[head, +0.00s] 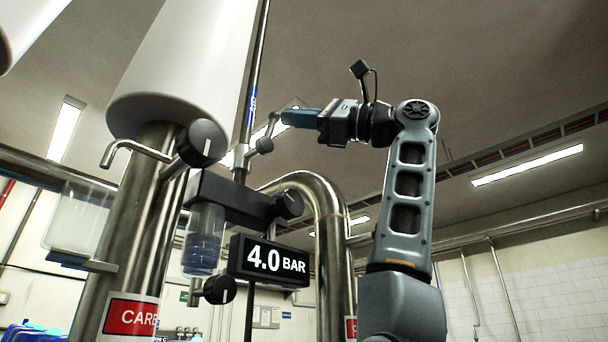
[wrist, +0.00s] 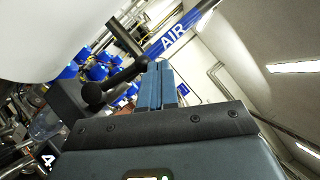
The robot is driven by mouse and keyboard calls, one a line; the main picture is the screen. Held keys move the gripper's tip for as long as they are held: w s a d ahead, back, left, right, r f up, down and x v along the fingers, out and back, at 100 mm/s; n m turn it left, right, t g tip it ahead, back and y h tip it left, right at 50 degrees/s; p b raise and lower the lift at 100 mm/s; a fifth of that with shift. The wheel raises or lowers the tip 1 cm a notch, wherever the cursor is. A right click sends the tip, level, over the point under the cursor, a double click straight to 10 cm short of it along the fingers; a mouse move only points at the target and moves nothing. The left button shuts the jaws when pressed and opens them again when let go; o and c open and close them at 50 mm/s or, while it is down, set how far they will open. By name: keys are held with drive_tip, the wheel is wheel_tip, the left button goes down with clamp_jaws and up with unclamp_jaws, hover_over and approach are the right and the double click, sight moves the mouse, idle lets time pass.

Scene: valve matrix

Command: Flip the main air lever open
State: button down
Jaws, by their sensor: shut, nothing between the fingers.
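The shut fingers (wrist: 153,72) also fill the middle of the wrist view.
A display (head: 268,262) reads 4.0 BAR below a dark block with black knobs (head: 290,204). A big white tank (head: 180,60) hangs at the left, and thick steel pipes (head: 325,215) stand beside and below the lever. The space right of my arm is clear.

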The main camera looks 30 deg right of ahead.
drive_tip(key=shift+s+a+r, duration=0.3)
drive_tip(key=shift+a+r, duration=0.05)
drive_tip(key=shift+a, duration=0.45)
